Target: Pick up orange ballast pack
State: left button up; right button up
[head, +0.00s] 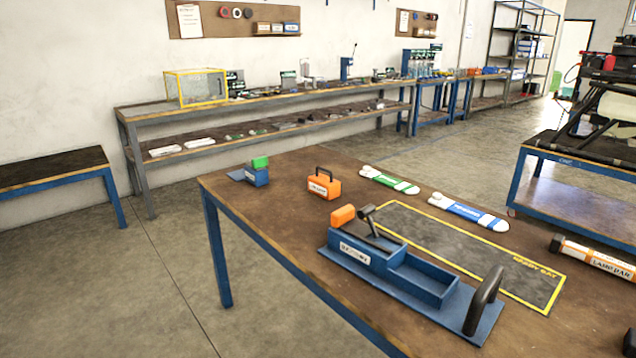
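The orange ballast pack (323,186) is a small orange box with a black carry handle on top and a white label too small to read surely. It stands upright on the brown table (290,218), towards its far left part, with clear table around it. Nothing holds it. Neither of my grippers can be made out in the head view.
A blue tray fixture (395,275) with an orange block (342,215) and black handle stands nearer. A green-and-blue block (257,172) is left of the pack; green (389,180) and blue (468,212) strips lie right. A yellow-outlined mat (475,250) lies behind the fixture.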

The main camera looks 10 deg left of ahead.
aim_at(326, 187)
jog(key=i+j, duration=0.2)
jog(key=j, duration=0.15)
jog(key=i+j+z, duration=0.1)
jog(key=j, duration=0.25)
jog(key=i+j, duration=0.25)
jog(key=i+j+z, duration=0.1)
jog(key=j, duration=0.4)
jog(key=i+j, duration=0.2)
jog(key=j, duration=0.15)
